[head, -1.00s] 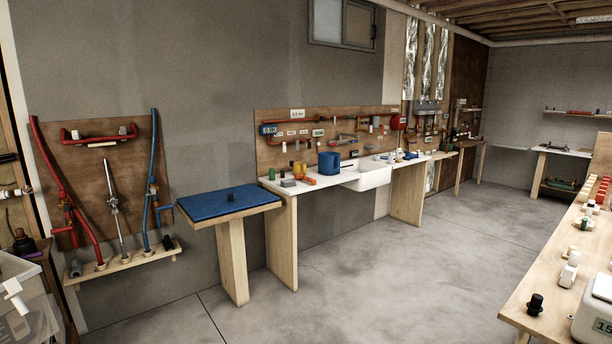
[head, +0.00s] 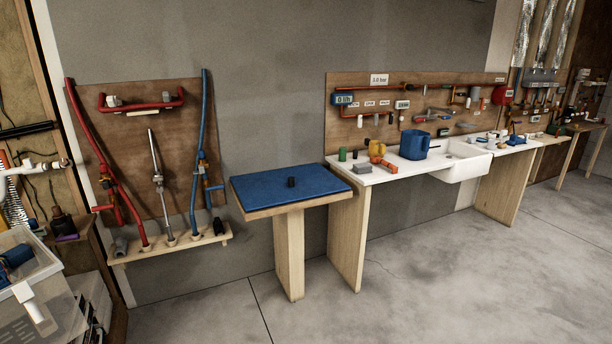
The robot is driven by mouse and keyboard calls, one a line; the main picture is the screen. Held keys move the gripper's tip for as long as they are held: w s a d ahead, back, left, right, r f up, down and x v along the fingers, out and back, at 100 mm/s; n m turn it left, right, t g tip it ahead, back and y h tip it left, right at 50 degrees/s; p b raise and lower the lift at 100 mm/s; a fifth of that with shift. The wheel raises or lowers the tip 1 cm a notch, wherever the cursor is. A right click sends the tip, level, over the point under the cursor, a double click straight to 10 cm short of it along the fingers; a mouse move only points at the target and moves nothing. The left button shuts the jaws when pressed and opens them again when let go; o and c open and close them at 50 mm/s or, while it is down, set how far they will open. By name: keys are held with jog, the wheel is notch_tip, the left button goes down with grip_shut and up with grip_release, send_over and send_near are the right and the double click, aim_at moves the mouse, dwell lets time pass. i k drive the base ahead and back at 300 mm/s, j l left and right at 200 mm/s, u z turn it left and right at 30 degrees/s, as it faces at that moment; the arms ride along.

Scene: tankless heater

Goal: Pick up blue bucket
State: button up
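The blue bucket (head: 415,145) stands upright on the white-topped counter (head: 375,178), just left of the white sink (head: 466,160). A handle-like part shows at its right side. My gripper is not in the head view, so I cannot see its state.
A small table with a blue top (head: 290,184) and a small black piece (head: 291,182) adjoins the counter's left end. Orange, yellow, green and grey fittings lie left of the bucket. A pipe board (head: 170,150) hangs at left, with a clear bin (head: 45,300) in front. The concrete floor (head: 430,270) is clear.

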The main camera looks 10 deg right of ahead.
aim_at(414, 144)
jog(key=i+j+z, duration=0.1)
jog(key=i, duration=1.8)
jog(key=i+j+z, duration=0.2)
jog(key=i, duration=0.2)
jog(key=i+z, duration=0.25)
jog(key=i, duration=0.15)
jog(key=i+j+z, duration=0.2)
jog(key=i, duration=0.2)
jog(key=j, duration=0.1)
